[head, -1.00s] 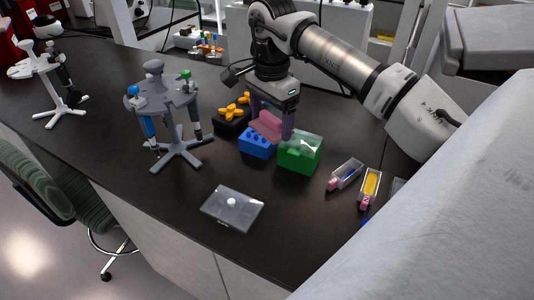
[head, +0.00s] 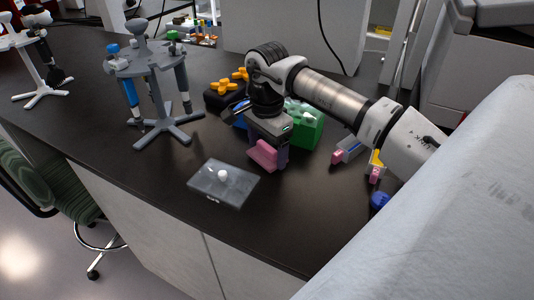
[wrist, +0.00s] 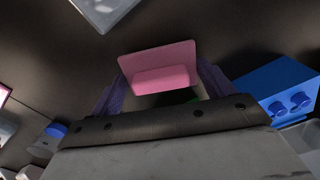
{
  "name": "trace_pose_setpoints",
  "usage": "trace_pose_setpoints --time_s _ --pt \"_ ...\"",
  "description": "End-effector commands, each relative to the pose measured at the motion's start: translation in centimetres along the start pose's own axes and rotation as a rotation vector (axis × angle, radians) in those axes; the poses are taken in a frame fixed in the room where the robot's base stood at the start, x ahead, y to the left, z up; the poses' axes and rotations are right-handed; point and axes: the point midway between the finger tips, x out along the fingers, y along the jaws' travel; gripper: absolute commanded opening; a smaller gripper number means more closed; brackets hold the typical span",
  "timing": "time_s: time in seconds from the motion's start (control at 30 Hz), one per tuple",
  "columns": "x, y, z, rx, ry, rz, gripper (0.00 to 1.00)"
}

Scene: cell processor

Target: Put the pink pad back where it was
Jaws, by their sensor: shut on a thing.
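The pink pad (head: 264,155) is a flat pink plate with a raised block on it. My gripper (head: 270,150) is shut on it, just right of the clear flat box in the head view. In the wrist view the pink pad (wrist: 158,67) sits between the two purple fingers of my gripper (wrist: 158,88). The pad appears tilted. I cannot tell whether it touches the bench.
A clear flat box with a white knob (head: 224,186) lies at the front. The green box (head: 306,125) and blue block (wrist: 275,87) stand behind my gripper. A grey pipette stand (head: 160,95) is at left. Small pink-ended containers (head: 348,150) lie at right.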

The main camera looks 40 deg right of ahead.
Motion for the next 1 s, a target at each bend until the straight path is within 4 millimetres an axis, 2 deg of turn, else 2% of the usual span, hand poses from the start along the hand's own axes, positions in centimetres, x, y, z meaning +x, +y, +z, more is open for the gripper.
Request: trace_pose_setpoints --time_s 0.03,0.27,0.43,0.47,0.57,0.6,0.83,1.0 --pt "0.8 0.0 0.0 0.000 0.000 0.000 0.34" --pt "0.6 0.0 0.0 0.000 0.001 0.000 0.34" --pt "1.2 0.0 0.0 0.000 0.001 0.000 0.34" --pt "1.0 0.0 0.0 0.000 0.001 0.000 0.84" --pt "1.0 0.0 0.0 0.000 0.001 0.000 0.98" --pt "1.0 0.0 0.0 0.000 0.001 0.000 1.00" --pt "0.8 0.0 0.0 0.000 0.001 0.000 1.00" --pt "-0.7 0.0 -0.1 0.000 0.005 0.000 1.00"
